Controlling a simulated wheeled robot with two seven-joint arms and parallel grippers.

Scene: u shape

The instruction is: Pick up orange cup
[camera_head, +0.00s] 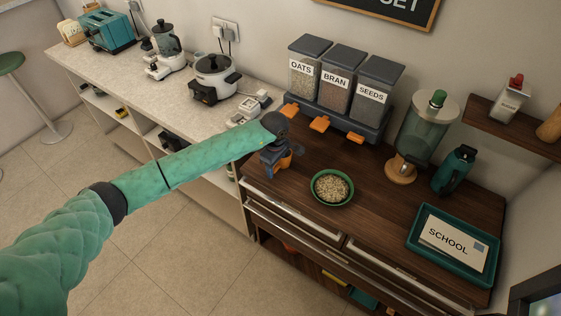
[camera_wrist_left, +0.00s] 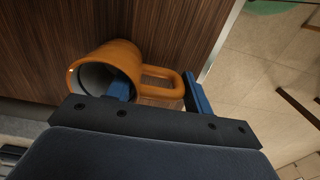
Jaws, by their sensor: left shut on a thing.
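The orange cup (camera_head: 286,163) is mostly hidden behind my left gripper (camera_head: 275,165) in the head view, at the left end of the dark wood counter. In the left wrist view the cup (camera_wrist_left: 121,54) shows its pale inside and its handle (camera_wrist_left: 163,78). My left gripper (camera_wrist_left: 158,92) is shut on the cup, with one blue finger at its mouth and the other beyond the handle side. Whether the cup touches the counter is not clear. My right gripper is not in view.
A green bowl of oats (camera_head: 332,187) stands right of the cup. The cereal dispensers (camera_head: 336,83) with orange spouts stand behind. A glass dispenser (camera_head: 421,130), a dark flask (camera_head: 454,170) and a teal tray (camera_head: 453,246) are at the right. The counter's front edge is close.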

